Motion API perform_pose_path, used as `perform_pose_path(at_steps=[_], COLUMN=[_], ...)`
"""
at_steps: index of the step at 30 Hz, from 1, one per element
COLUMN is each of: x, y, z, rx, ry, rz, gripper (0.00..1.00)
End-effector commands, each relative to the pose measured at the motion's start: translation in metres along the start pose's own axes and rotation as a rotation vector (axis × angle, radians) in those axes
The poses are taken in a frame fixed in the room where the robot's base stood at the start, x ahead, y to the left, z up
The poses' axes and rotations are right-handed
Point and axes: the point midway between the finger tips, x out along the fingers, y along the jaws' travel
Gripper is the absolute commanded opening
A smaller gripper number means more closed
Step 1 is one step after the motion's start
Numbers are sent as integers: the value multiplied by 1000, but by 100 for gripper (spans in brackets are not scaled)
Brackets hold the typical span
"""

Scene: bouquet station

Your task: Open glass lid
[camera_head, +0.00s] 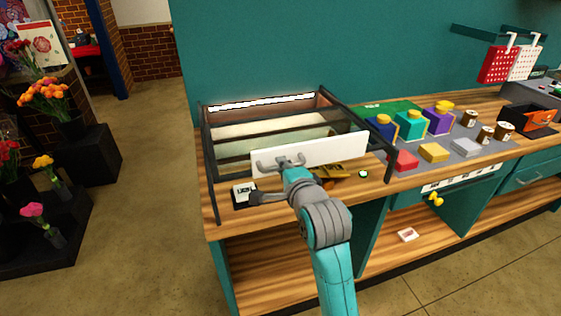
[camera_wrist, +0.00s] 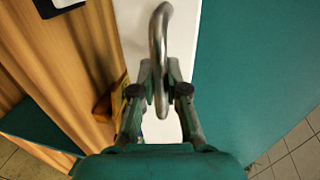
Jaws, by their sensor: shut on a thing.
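A grey curved handle (camera_head: 265,166) is fixed to the panel. My gripper (camera_head: 286,165) is at the handle. In the wrist view, the metal handle (camera_wrist: 158,40) passes between the fingertips of my gripper (camera_wrist: 160,90), which are shut on it. The white panel (camera_wrist: 186,30) lies behind the handle.
A small black-and-white box (camera_head: 244,193) and a yellow item (camera_head: 345,170) sit near the case's front. Colored boxes (camera_head: 411,125) and several jars stand on a grey mat to the right. A teal wall (camera_head: 300,50) rises behind.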

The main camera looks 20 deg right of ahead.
Motion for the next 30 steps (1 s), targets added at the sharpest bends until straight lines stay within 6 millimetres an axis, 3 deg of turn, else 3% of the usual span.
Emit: perform_pose_path(at_steps=[14, 15, 18, 30], x=[-8, -8, -8, -15], y=[3, 3, 3, 2], z=[0, 0, 0, 0], rx=[0, 0, 0, 0], ry=[0, 0, 0, 0], rz=[4, 4, 3, 1], gripper=[0, 18, 39, 39])
